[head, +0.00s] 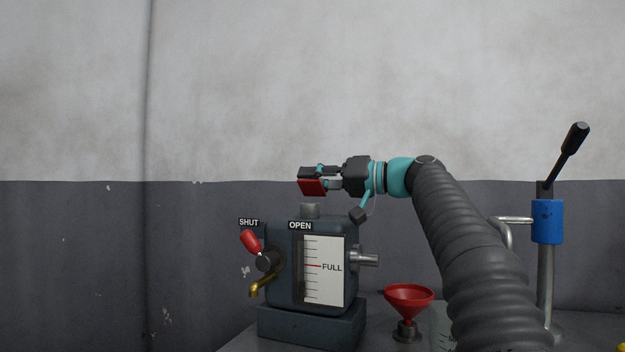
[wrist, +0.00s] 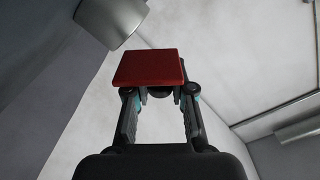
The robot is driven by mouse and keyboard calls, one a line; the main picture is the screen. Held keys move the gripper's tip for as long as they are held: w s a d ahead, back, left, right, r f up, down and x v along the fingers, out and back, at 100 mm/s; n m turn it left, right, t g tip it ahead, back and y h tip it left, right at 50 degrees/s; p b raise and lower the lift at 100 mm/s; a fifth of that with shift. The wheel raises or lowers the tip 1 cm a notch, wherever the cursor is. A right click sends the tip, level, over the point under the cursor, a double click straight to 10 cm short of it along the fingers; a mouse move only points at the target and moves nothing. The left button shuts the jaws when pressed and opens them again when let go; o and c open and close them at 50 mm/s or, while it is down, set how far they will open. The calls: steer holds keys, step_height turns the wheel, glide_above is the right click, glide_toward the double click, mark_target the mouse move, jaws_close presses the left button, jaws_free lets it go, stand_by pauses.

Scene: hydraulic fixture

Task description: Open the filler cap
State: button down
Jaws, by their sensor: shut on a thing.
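The blue-grey hydraulic tank (head: 280,232) stands left of centre in the head view. A short grey cylindrical neck (head: 310,210) rises from its top. My gripper (head: 319,178) is level above the tank, reaching in from the right. It is shut on a red, flat, square-faced piece, seemingly the filler cap (head: 312,187), held just above the neck with a small gap in the picture. In the wrist view the red piece (wrist: 148,68) lies across the fingertips (wrist: 159,92), with a dark round part behind it. A grey cylinder (wrist: 113,20), perhaps the neck, shows at upper left.
A red-handled valve lever (head: 251,242) and brass spout (head: 262,286) are on the tank's left. A metal stub (head: 365,259) sticks out right. A red funnel (head: 408,297) and blue pump (head: 547,221) stand right.

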steer(key=shift+w+d+r+m, duration=0.2)
steer(key=shift+w+m, duration=0.3)
steer(key=shift+m, duration=0.7)
steer(key=c, duration=1)
jaws_free()
steer(key=shift+d, duration=0.1)
steer(key=v, duration=1.1)
steer(key=shift+s+d, duration=0.2)
steer(key=shift+d, duration=0.15)
